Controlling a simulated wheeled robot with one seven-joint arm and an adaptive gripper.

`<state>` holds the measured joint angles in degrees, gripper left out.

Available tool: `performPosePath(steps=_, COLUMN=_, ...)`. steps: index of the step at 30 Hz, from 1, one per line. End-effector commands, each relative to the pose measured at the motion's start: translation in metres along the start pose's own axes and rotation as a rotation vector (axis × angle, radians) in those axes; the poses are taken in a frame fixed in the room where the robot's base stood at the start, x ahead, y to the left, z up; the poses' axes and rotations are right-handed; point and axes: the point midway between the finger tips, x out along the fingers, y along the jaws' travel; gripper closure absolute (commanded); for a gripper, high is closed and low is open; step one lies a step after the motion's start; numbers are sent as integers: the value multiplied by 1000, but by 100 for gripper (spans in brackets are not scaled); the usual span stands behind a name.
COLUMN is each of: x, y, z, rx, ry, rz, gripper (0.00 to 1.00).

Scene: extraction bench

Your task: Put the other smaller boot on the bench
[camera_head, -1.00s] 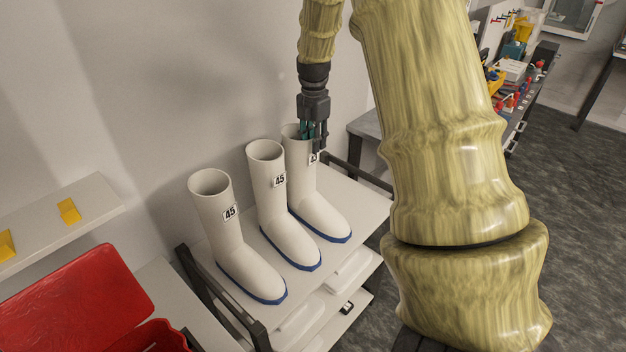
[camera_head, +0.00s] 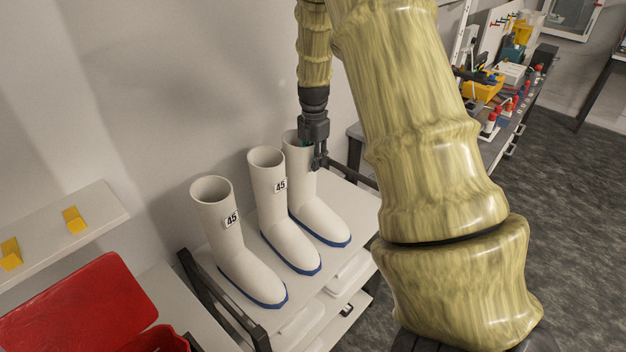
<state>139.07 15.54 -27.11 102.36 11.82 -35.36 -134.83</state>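Three white boots with blue soles stand upright in a row on a white rack shelf (camera_head: 345,185). The left boot (camera_head: 227,245) and the middle boot (camera_head: 279,215) each bear a 45 label. The right boot (camera_head: 318,208) stands nearest my arm; its label is hidden behind my gripper. My gripper (camera_head: 318,160) points down at the upper right part of the right boot's shaft, close to its rim. Its fingers overlap the shaft in the picture. I cannot tell whether they touch the boot, or how far apart they are.
Dark rack rails (camera_head: 215,300) flank the shelf. A red open box (camera_head: 75,305) and a wall shelf with yellow blocks (camera_head: 75,220) are at left. A cluttered counter (camera_head: 505,125) runs at back right.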

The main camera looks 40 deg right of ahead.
Motion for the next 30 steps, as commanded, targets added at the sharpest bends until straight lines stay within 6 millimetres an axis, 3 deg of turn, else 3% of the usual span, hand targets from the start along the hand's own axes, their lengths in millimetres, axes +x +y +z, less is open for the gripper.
performPosePath(steps=18, x=4, y=0, z=0, rx=-1, ry=0, rz=0, gripper=71)
performPosePath(steps=23, x=4, y=0, z=0, rx=-1, ry=0, rz=0, gripper=100)
performPosePath(steps=30, x=4, y=0, z=0, rx=-1, ry=0, rz=0, gripper=100)
